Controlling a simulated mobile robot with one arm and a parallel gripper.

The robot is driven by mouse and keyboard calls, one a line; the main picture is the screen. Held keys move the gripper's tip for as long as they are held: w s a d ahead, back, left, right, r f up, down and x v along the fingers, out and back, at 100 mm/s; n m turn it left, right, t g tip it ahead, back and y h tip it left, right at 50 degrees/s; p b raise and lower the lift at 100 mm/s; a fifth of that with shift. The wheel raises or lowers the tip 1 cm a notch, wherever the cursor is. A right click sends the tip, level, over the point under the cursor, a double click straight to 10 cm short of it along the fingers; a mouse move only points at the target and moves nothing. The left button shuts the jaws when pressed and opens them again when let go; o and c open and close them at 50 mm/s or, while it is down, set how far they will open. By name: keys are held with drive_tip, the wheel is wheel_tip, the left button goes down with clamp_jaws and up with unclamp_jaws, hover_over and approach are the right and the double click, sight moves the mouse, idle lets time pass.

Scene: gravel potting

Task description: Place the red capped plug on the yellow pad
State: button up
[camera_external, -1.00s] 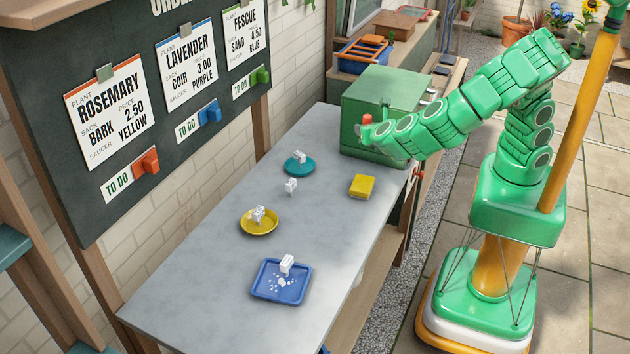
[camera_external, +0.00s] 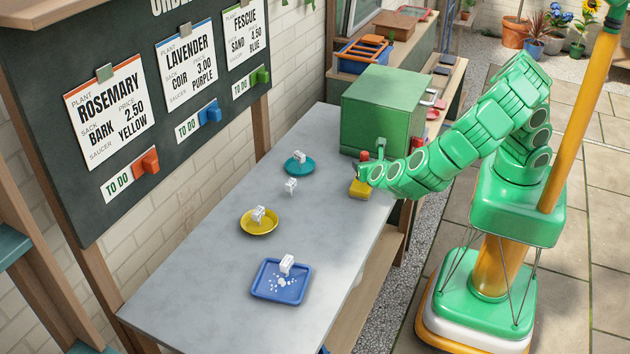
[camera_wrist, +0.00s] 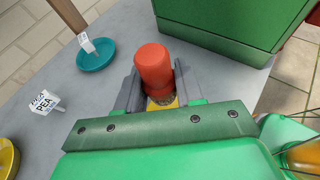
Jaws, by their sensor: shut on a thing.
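The red capped plug (camera_wrist: 154,68) stands upright between the two fingers of my gripper (camera_wrist: 150,92) in the wrist view. My gripper is shut on it. In the external view the plug's red top (camera_external: 364,155) shows just above my gripper (camera_external: 362,170). The yellow pad (camera_external: 359,190) lies on the grey table under my gripper, partly covered by it. A sliver of the pad (camera_wrist: 163,103) shows just below the plug in the wrist view. I cannot tell whether the plug's lower end touches the pad.
A green box (camera_external: 380,110) stands close behind my gripper. A teal saucer (camera_external: 299,168), a yellow saucer (camera_external: 259,228) and a blue tray (camera_external: 278,283) stand to the left on the table (camera_external: 210,270). A white label (camera_wrist: 45,102) stands between the saucers.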

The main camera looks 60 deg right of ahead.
drive_tip(key=shift+f, duration=2.2)
drive_tip(key=o, duration=1)
drive_tip(key=shift+f, duration=0.1)
drive_tip(key=shift+s+a+r, duration=0.1)
drive_tip(key=shift+a+r, duration=0.1)
drive_tip(key=v, duration=1.1)
drive_tip(key=shift+a, duration=0.2)
drive_tip(key=shift+s+r, duration=0.1)
drive_tip(key=shift+r, duration=0.1)
